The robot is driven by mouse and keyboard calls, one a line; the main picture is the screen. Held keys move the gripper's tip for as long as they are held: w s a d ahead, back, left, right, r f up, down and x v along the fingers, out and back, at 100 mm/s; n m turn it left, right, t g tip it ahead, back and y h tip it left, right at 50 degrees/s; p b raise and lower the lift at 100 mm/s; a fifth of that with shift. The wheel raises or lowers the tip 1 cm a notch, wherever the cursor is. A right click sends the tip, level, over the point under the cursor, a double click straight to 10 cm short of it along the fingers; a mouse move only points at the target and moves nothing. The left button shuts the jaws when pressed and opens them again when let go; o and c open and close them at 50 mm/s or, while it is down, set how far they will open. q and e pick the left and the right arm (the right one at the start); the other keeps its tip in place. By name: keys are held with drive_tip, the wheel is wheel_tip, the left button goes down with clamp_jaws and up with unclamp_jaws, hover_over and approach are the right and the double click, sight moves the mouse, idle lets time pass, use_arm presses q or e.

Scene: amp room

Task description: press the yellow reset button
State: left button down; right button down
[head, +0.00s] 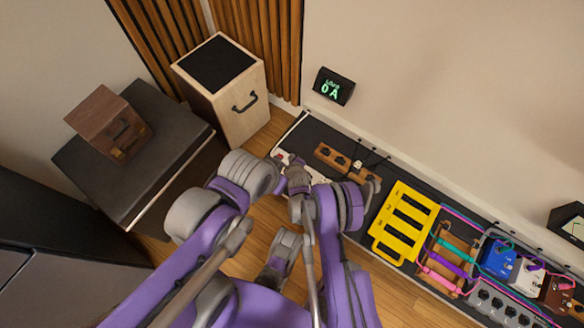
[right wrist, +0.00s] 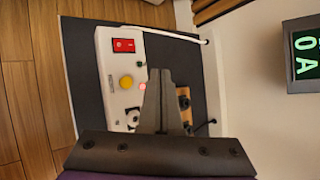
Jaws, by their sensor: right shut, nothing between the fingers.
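The yellow reset button (right wrist: 126,82) is round and sits on a white box (right wrist: 109,62) in the right wrist view. A red rocker switch (right wrist: 123,45) is beside it, and a small reddish light (right wrist: 142,87) shows by the fingers. My right gripper (right wrist: 160,74) is shut and empty, its tips to the right of the button in that view and apart from it in the picture. In the head view, my right gripper (head: 294,172) is over the white box (head: 318,178), which it partly hides. The button cannot be made out there. I cannot make out my left gripper.
A display (head: 334,86) on the wall reads 0 A. A wooden block with black knobs (head: 333,157), a yellow slotted frame (head: 405,222) and several pedals lie along the dark board. A wooden box with a handle (head: 238,108) stands at the back left.

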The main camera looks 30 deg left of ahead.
drive_tip(key=shift+f, duration=0.15)
drive_tip(key=shift+f+b, duration=2.65)
drive_tip(key=shift+f, duration=1.6)
drive_tip(key=shift+f, duration=0.4)
drive_tip(key=shift+f+b, duration=0.45)
drive_tip(key=shift+b, duration=0.2)
drive_tip(key=shift+r, duration=0.1)
drive_tip(key=shift+r+p, duration=0.65)
drive_tip(key=shift+r, duration=0.1)
drive_tip(key=shift+r+p, duration=1.55)
drive_tip(key=shift+r, duration=1)
